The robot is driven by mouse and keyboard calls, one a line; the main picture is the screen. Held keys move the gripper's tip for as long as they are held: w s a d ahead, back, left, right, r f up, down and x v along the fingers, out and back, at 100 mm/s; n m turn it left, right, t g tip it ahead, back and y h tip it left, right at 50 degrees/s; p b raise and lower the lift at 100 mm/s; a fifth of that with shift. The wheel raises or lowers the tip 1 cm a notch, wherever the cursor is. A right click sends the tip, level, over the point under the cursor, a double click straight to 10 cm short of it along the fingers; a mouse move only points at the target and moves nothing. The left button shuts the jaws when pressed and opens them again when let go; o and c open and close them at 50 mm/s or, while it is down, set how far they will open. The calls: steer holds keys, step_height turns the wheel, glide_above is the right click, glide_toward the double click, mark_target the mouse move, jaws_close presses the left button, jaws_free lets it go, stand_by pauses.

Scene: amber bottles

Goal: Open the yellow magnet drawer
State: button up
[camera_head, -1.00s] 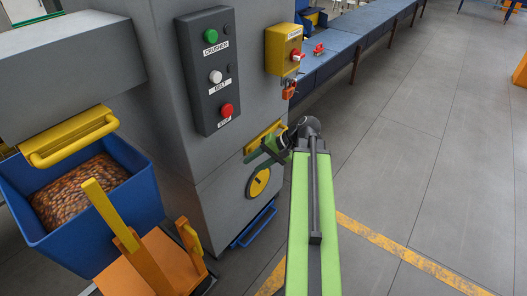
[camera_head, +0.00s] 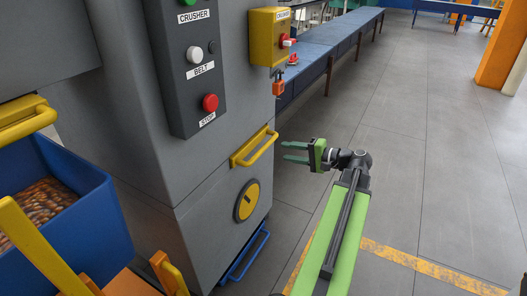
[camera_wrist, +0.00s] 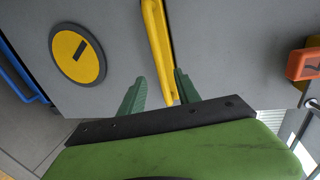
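The magnet drawer's yellow bar handle (camera_head: 255,148) is on the grey machine's front, above a round yellow dial. No gap shows around the drawer front, which looks shut. My gripper (camera_head: 284,152) is open and empty, just right of the handle in the head view, with its two green fingers pointing toward it. In the wrist view the handle (camera_wrist: 158,45) runs down between the open fingers of my gripper (camera_wrist: 160,82). I cannot tell whether the fingertips reach around the bar; no grip shows.
A dark control panel (camera_head: 190,65) and a yellow switch box (camera_head: 270,36) are on the machine above. The round dial (camera_head: 247,200) and a blue handle (camera_head: 248,254) are below. A blue bin (camera_head: 85,215) stands left. Floor on the right is clear.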

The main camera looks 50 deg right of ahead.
mark_target(263, 148)
steer(key=b+x, duration=0.2)
steer(key=x, duration=0.9)
steer(key=shift+f, duration=0.15)
jaws_close()
stand_by(0.8)
